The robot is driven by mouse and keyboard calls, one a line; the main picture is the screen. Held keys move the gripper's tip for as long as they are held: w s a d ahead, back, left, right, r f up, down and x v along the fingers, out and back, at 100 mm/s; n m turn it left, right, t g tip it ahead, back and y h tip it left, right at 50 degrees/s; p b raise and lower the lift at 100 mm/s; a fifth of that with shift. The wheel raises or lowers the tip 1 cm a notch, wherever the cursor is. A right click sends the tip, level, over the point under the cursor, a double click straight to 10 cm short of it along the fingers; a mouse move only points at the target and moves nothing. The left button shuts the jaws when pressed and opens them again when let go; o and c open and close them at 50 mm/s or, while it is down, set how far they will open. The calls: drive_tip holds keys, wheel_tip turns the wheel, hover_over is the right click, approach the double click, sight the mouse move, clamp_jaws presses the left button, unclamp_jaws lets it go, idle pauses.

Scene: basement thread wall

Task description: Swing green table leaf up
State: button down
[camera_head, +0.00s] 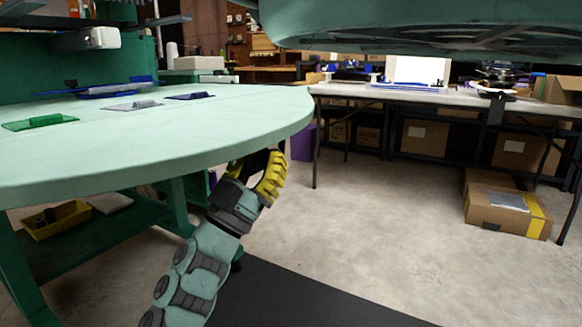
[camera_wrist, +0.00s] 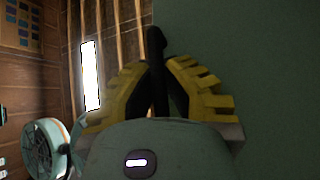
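The green table leaf (camera_head: 215,125) is the pale green rounded top that fills the left of the head view. It looks about level. My gripper (camera_head: 275,155) is under its right edge, and the edge hides part of it. In the wrist view my gripper's yellow fingers (camera_wrist: 158,68) bend in close together on both sides of a dark upright bar (camera_wrist: 156,42). They look shut on it, though exact contact is hard to see. A flat dark green surface (camera_wrist: 260,60), apparently the leaf's underside, fills the right of that view.
Small blue, grey and green pieces (camera_head: 40,122) lie on the leaf. A yellow bin (camera_head: 60,218) sits on a low shelf beneath. A long table (camera_head: 425,95) stands behind, with a cardboard box (camera_head: 508,205) on the floor at right. The middle floor (camera_head: 360,215) is clear.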

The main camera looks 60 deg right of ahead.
drive_tip(key=shift+s+r+t+p, duration=0.1)
drive_tip(key=shift+r+t+p, duration=0.2)
drive_tip(key=shift+s+r+n+p, duration=0.15)
drive_tip(key=shift+r+n+p, duration=0.25)
drive_tip(key=shift+r+p, duration=0.4)
drive_tip(key=shift+a+f, duration=0.1)
drive_tip(key=shift+f, duration=0.2)
drive_tip(key=c, duration=1)
unclamp_jaws()
drive_tip(key=shift+s+f, duration=0.1)
drive_tip(key=shift+s, duration=0.1)
drive_tip(key=shift+c, duration=0.2)
drive_tip(key=shift+w+t, duration=0.2)
drive_tip(key=shift+t, duration=0.2)
drive_tip(key=shift+w+n, duration=0.1)
drive_tip(key=shift+n, duration=0.2)
